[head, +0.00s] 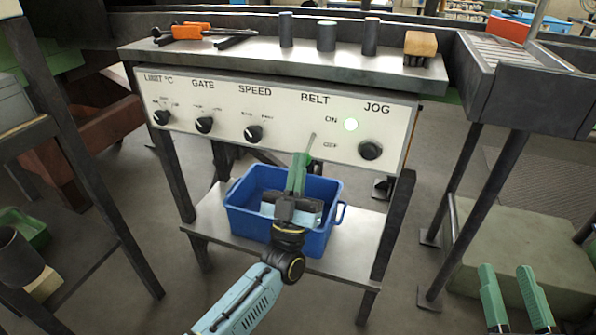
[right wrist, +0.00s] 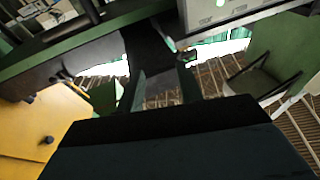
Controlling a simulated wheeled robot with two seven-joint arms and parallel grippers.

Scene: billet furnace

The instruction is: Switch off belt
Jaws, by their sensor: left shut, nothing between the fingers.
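The control panel (head: 285,118) has a BELT switch with a thin grey lever (head: 312,141). ON and OFF are printed to the lever's right, ON above OFF. My right gripper (head: 504,267) is open and empty at the lower right, well away from the panel.
Dark knobs for limit (head: 161,117), gate (head: 204,124), speed (head: 254,133) and jog (head: 370,149) flank the switch. A blue bin (head: 243,222) stands on the shelf below.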

